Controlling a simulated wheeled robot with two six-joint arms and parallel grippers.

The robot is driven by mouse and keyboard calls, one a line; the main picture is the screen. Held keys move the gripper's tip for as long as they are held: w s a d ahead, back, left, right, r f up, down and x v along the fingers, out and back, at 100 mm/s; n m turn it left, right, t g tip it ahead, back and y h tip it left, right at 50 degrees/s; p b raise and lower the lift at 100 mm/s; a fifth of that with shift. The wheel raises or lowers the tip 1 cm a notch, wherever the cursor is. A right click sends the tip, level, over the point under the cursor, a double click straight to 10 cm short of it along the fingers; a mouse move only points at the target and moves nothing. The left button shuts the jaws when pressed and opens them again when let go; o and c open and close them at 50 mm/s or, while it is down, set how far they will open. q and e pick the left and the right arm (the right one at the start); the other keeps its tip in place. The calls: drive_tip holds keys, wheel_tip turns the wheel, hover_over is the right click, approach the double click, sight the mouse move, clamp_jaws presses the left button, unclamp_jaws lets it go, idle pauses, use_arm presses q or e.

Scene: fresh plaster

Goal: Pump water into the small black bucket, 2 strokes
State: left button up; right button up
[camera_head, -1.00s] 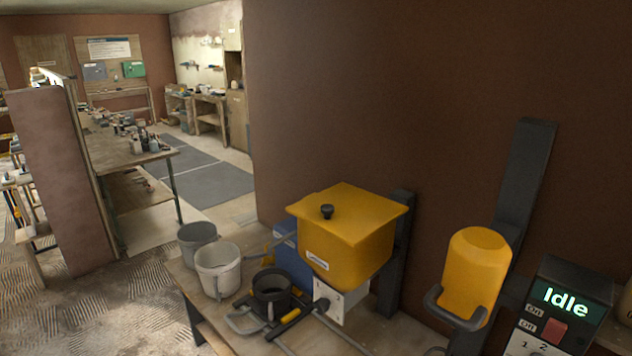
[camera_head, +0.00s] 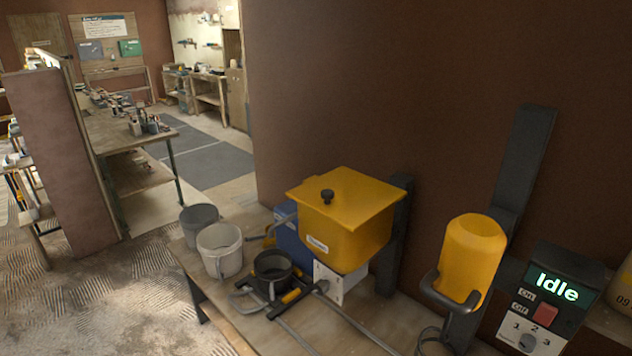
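A small black bucket (camera_head: 272,272) stands upright on the bench below and left of a yellow hopper. Its inside is too dark to tell what it holds. A blue housing (camera_head: 292,238) stands behind it, partly hidden by the hopper, with a grey curved arm or spout at its left side. A bar with a yellow grip (camera_head: 291,296) lies beside the bucket. I cannot tell which part is the pump lever. Neither of my grippers is in view.
A grey bucket (camera_head: 200,220) and a whitish bucket (camera_head: 220,251) stand left of the black one. The yellow hopper (camera_head: 345,222) overhangs the bench (camera_head: 235,320). A yellow cylinder (camera_head: 468,262) and a control box reading "Idle" (camera_head: 548,300) stand right. Open floor lies left.

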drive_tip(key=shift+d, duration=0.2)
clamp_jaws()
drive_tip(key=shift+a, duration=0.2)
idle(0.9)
